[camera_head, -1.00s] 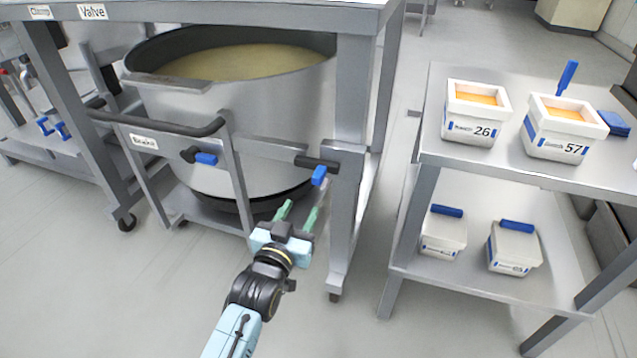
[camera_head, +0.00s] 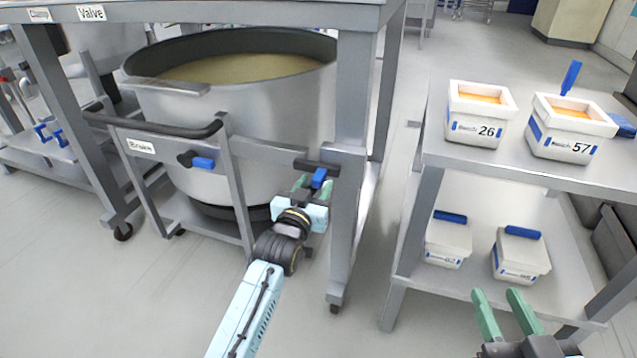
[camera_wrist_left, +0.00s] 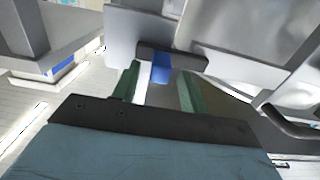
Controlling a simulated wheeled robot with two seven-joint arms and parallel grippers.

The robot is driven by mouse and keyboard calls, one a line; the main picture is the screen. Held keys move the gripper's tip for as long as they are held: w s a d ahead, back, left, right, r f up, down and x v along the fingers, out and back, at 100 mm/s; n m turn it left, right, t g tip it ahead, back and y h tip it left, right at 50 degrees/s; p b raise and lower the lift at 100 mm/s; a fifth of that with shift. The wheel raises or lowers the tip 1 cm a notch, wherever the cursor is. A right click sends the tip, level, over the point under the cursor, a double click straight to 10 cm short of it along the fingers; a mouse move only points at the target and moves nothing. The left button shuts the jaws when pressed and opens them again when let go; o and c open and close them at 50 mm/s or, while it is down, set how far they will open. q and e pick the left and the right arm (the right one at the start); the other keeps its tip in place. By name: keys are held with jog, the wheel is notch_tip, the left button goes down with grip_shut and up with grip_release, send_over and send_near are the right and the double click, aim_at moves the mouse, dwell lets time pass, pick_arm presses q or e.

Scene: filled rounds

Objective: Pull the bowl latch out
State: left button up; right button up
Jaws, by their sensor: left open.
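A latch with a dark bar and a blue handle (camera_head: 319,179) sits on the cart frame, at its right upright, in front of the big steel bowl (camera_head: 235,115). My left gripper (camera_head: 311,183) is open at this latch, its green fingers partly hidden by its own body in the head view. In the left wrist view the blue handle (camera_wrist_left: 161,70) lies between the two open fingertips (camera_wrist_left: 160,72); I cannot tell if they touch it. My right gripper (camera_head: 497,293) is open and empty at the lower right, in front of the shelf cart.
A second blue-handled latch (camera_head: 203,163) is on the frame near the "Brake" label (camera_head: 141,147). The table leg (camera_head: 347,210) stands close right of my left gripper. A shelf cart (camera_head: 425,165) at the right carries white tubs (camera_head: 478,130) on two levels.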

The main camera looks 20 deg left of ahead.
pick_arm(q)
jog(key=w+b, duration=0.1)
jog(key=w, duration=0.1)
jog(key=shift+w, duration=0.6)
pick_arm(e)
notch_tip(320, 180, up, 6)
jog(key=t+y, duration=0.1)
jog(key=t, duration=0.3)
jog(key=shift+s+a, duration=0.35)
jog(key=shift+a, duration=0.1)
pick_arm(q)
jog(key=shift+c, duration=0.2)
grip_shut()
